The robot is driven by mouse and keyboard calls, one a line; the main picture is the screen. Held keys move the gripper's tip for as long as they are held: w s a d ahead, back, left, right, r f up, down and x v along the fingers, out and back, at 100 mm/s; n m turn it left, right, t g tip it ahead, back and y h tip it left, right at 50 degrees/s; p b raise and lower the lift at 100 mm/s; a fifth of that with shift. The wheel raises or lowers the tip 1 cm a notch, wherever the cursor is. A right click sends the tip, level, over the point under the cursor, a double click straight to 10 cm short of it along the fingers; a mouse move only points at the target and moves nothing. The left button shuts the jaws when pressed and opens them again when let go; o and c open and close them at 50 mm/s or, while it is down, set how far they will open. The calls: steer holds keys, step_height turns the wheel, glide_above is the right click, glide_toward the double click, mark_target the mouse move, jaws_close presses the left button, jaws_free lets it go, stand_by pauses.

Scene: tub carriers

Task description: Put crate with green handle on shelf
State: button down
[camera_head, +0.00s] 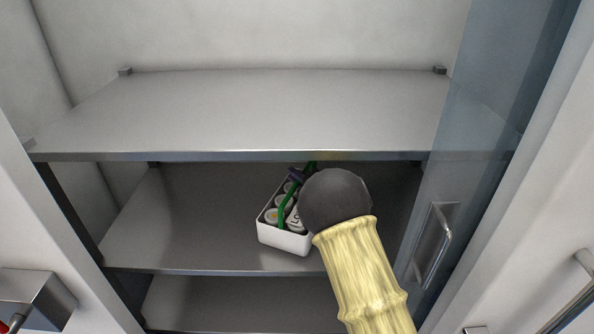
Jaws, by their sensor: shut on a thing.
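The crate with the green handle is a small white tub (283,238) holding several pale round-topped containers. Its green handle (285,204) arches over them. The crate is inside the cabinet, over the middle shelf (180,238), below the top shelf's front edge. I cannot tell whether its base touches the shelf. My gripper (297,174) shows only as a small dark purple part at the top of the handle, and it is shut on the handle. The dark round joint and yellow sleeve of my arm hide the rest of it and the crate's right side.
The top shelf (270,112) is empty, and its front edge lies just above my gripper. A lower shelf (230,303) is partly visible. The middle shelf is clear left of the crate. A glass door (480,150) with a metal handle (432,242) stands open close at the right.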

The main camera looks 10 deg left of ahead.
steer(key=shift+w+f, duration=0.1)
steer(key=shift+f, duration=0.5)
steer(key=c, duration=1.9)
jaws_free()
steer(key=shift+d+f, duration=0.1)
steer(key=shift+f, duration=0.25)
steer(key=o, duration=0.4)
steer(key=shift+r, duration=0.1)
steer(key=shift+o, duration=0.2)
steer(key=shift+d+r, duration=0.1)
steer(key=shift+s+d, duration=0.25)
steer(key=shift+s, duration=0.05)
steer(key=b+v, duration=0.2)
steer(key=v, duration=0.4)
steer(key=shift+s+d, duration=0.25)
